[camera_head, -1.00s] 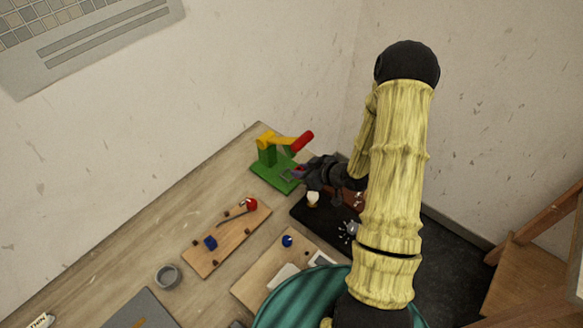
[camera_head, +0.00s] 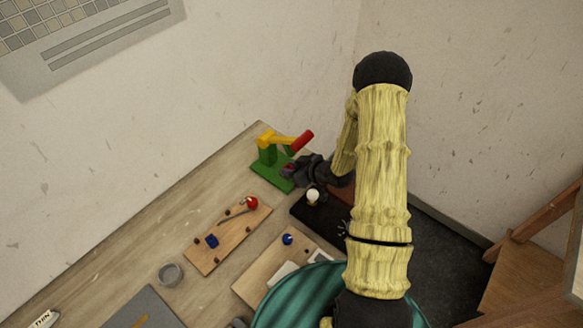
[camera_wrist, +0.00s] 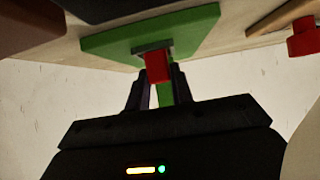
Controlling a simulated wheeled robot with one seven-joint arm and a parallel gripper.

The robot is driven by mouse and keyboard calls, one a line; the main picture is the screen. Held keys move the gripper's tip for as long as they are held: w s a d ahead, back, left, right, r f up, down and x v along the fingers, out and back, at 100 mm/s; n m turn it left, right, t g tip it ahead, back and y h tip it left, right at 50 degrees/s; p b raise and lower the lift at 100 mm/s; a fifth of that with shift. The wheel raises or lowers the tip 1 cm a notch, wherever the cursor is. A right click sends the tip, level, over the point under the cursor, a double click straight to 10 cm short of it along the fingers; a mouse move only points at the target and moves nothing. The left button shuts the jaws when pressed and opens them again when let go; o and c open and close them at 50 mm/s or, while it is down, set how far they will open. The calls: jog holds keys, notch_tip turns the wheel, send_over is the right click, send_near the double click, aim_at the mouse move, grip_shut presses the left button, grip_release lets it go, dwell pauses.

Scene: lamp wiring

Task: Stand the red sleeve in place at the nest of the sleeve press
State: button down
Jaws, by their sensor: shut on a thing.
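The sleeve press (camera_head: 270,165) stands at the back corner of the table, with a green base and frame, a yellow top and a red lever. My gripper (camera_head: 289,172) is low at the right side of the press. In the wrist view my gripper (camera_wrist: 157,82) is shut on the red sleeve (camera_wrist: 157,67). The sleeve's far end overlaps a dark grey piece, seemingly the nest (camera_wrist: 150,47), on the green base (camera_wrist: 195,30). I cannot tell whether the sleeve touches it. In the head view my gripper mostly hides the sleeve and the nest.
A wooden board (camera_head: 228,240) with a red knob and a blue block lies left of centre. A second board (camera_head: 262,278) with a blue knob is nearer. A black mat (camera_head: 318,217) with a pale bulb-like piece lies beside my arm. A grey ring-shaped cup (camera_head: 171,274) stands at left.

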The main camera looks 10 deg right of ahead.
jog(key=c, duration=1.2)
grip_release()
jog(key=shift+f, duration=0.1)
jog(key=shift+c, duration=0.2)
jog(key=b+v, duration=0.2)
jog(key=v, duration=1)
